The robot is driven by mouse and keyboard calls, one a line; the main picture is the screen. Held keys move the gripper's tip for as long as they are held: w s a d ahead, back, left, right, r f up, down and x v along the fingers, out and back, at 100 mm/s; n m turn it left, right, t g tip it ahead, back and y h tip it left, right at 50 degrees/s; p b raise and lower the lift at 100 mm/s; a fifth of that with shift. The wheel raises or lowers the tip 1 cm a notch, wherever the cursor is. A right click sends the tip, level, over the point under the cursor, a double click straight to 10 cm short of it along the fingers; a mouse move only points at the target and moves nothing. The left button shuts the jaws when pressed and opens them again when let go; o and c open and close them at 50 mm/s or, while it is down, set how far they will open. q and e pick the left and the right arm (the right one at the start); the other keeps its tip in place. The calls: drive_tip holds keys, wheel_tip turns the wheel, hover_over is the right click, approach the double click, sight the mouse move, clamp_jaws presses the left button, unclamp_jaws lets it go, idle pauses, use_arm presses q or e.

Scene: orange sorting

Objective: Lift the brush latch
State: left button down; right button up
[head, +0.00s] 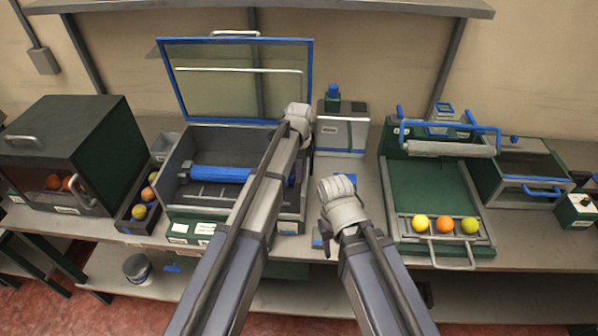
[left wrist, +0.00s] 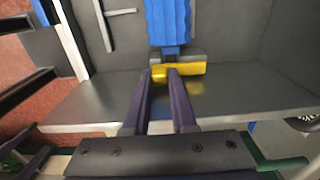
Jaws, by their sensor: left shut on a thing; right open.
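The blue brush roller (head: 220,174) lies across the grey washing box under its open lid (head: 240,80). In the left wrist view the blue brush (left wrist: 168,22) ends at a yellow latch (left wrist: 190,69) on the box's inner wall. My left gripper (left wrist: 161,74) is shut on the yellow latch, with one dark finger to each side. In the head view its fingers are hidden behind my left forearm, which reaches over the box's right side. My right gripper's white wrist (head: 343,203) is over the bench right of the box; it is open, its fingers mostly hidden.
A green tray (head: 425,190) at right holds yellow, orange and yellow-green fruit at its front, below a roller frame. A dark green case (head: 75,150) and a narrow fruit bin (head: 128,208) stand at left. A white and green canister box (head: 342,130) stands behind my right wrist.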

idle(0.5)
use_arm(q)
drive_tip(key=shift+w+r+g+p, duration=0.3)
drive_tip(key=shift+w+r+g, duration=0.05)
drive_tip(key=shift+w+g, duration=0.15)
drive_tip(key=shift+w+r+g, duration=0.15)
drive_tip(key=shift+w+g, duration=0.15)
drive_tip(key=shift+g, duration=0.2)
drive_tip(key=shift+w+r+g, duration=0.2)
drive_tip(key=shift+w+g, duration=0.05)
drive_tip(key=shift+g, duration=0.55)
drive_tip(key=shift+s+r+g, duration=0.1)
drive_tip(key=shift+r+g, duration=0.1)
drive_tip(key=shift+g, duration=0.1)
drive_tip(key=c, duration=0.7)
unclamp_jaws()
